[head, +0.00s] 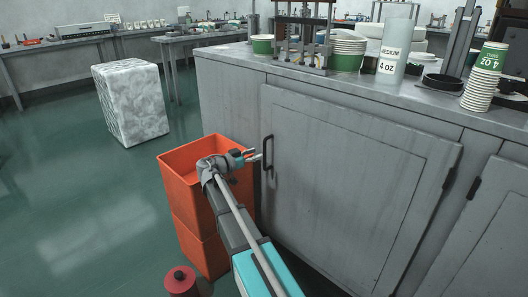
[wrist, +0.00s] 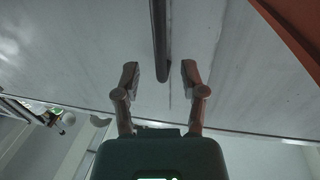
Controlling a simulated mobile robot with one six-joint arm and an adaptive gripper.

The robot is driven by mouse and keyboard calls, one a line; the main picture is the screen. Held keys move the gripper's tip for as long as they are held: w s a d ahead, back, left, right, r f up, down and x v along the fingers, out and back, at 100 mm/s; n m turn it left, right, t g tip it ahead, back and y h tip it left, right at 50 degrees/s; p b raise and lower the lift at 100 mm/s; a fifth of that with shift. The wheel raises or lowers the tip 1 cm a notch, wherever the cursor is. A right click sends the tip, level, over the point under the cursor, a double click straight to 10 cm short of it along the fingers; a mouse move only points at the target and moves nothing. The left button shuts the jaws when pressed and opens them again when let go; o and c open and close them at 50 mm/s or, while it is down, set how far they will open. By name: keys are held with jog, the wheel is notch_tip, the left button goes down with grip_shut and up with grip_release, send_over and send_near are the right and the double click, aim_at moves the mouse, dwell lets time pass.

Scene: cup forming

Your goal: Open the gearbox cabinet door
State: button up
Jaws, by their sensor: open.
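The grey cabinet door (head: 345,180) looks shut, flush with the cabinet front. Its black vertical bar handle (head: 268,153) is on the door's left side, and hinges show on the right. My gripper (head: 252,156) is at the handle, just left of it in the head view. In the wrist view my gripper (wrist: 160,75) is open, with one finger on each side of the line of the handle (wrist: 159,35). The handle's near end reaches in between the fingertips, and a gap shows on both sides. Contact cannot be seen.
Stacked orange crates (head: 185,178) stand left of the cabinet, close beside my arm. A red cylinder (head: 181,280) is at the lower front. The countertop (head: 285,74) holds paper cups (head: 487,75) and equipment. A pale wrapped block (head: 132,103) stands on open green floor (head: 80,190).

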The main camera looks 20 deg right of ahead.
aim_at(265, 167)
jog(key=shift+w+d, duration=0.2)
jog(key=shift+d, duration=0.95)
jog(key=shift+w+d, duration=0.15)
jog(key=shift+d, duration=1)
grip_shut()
